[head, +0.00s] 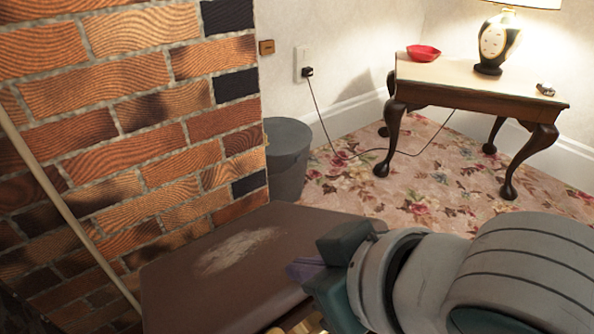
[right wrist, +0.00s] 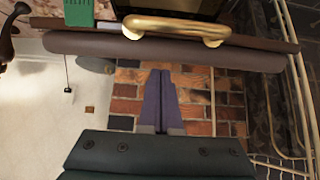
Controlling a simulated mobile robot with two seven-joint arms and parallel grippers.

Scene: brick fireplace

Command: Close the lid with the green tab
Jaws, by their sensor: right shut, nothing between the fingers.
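A brown padded lid (head: 225,255) with a pale worn patch lies at the bottom of the head view, beside the brick wall. Its rounded edge shows as a long brown roll across the right wrist view (right wrist: 90,45). A green tab (right wrist: 78,12) shows at the upper left there, by the brown edge; it does not show in the head view. My right gripper (head: 296,270) is over the lid's right part in the head view. Its purple fingers are together and empty in the right wrist view (right wrist: 161,75), their tips just short of the roll. My left gripper is out of view.
A brass handle (right wrist: 172,24) lies beyond the roll in the right wrist view, next to pale metal rails (right wrist: 300,75). The brick wall (head: 130,110) stands close on the left.

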